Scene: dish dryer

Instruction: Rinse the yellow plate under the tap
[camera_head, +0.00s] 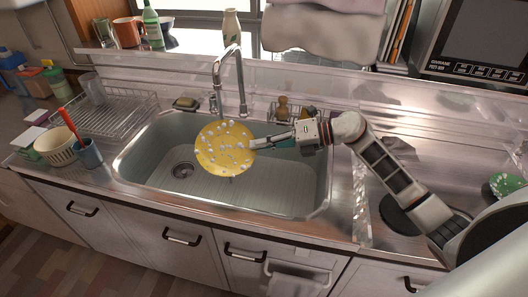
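The yellow plate (222,150) is held over the sink basin (280,185), its face towards me. White spots are scattered over its face. My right gripper (258,144) is shut on the plate's right edge, with its arm coming in from the right. The tap (218,72) stands behind the plate. No clear stream of water can be made out. My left gripper is not in view.
A wire dish rack (115,112) stands left of the sink. A cream pot (57,147) and a blue cup (89,153) are at the front left. A sponge (186,103) lies behind the basin. A green spotted item (505,184) is at far right.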

